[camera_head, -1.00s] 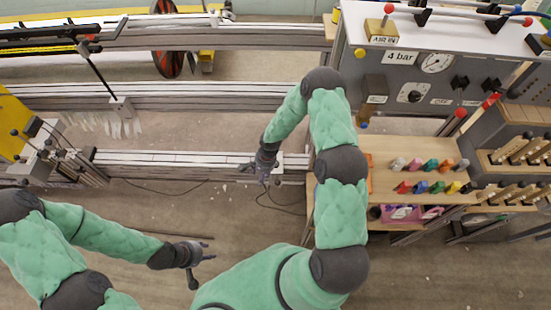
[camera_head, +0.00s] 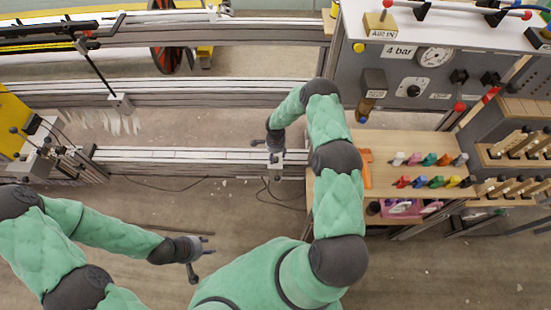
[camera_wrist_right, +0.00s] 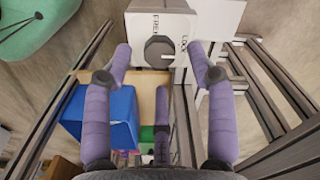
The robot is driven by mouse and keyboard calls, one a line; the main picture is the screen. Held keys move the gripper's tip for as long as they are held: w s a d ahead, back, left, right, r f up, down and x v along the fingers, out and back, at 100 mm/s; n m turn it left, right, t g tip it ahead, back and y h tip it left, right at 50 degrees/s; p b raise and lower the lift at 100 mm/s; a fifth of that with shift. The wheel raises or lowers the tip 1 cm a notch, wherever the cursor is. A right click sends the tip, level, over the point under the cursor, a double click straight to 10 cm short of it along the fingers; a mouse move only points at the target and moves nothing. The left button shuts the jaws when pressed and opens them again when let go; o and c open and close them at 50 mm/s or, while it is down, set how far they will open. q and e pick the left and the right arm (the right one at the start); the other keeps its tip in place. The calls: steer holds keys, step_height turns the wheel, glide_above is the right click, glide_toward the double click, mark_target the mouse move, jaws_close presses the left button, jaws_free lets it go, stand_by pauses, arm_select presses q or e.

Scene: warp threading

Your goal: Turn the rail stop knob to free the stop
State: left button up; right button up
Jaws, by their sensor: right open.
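The rail stop is a small pale block (camera_head: 276,160) on the near rail in the head view. In the right wrist view its white plate (camera_wrist_right: 143,25) carries the words FREE and, partly covered, LOCK. The dark faceted rail stop knob (camera_wrist_right: 159,51) stands on it, with a light mark on one edge pointing right. My right gripper (camera_head: 273,143) is at the stop. In its wrist view the purple fingers (camera_wrist_right: 160,62) are spread on both sides of the knob, with gaps on each side. My left gripper (camera_head: 207,245) is open and empty, low at the left.
The near rail (camera_head: 200,157) runs left from the stop. A wooden bench (camera_head: 400,150) with several coloured pieces stands right of my right arm, below a grey gauge panel (camera_head: 410,75).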

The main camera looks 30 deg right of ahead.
mark_target(275, 160)
steer(key=shift+f, duration=1.25)
